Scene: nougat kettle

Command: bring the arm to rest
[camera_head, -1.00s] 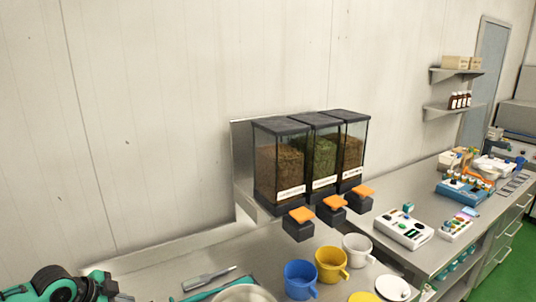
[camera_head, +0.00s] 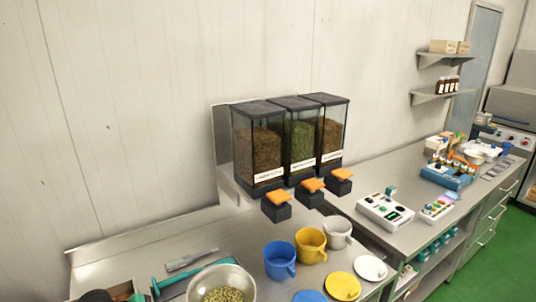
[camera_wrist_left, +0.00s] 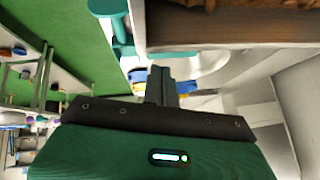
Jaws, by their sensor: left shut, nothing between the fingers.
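My left gripper (camera_wrist_left: 160,85) shows in the left wrist view with its two dark fingers together and nothing between them. Beyond the fingers a grey-white surface and small blue and yellow shapes show, partly hidden by the fingers. In the head view only a dark piece at the bottom left edge may be part of my left arm; the left gripper cannot be made out there. My right gripper is in neither view.
A metal bowl (camera_head: 246,287) holds green nuts. A teal-handled tool (camera_head: 176,280) lies beside it. A control box (camera_head: 385,212) stands right.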

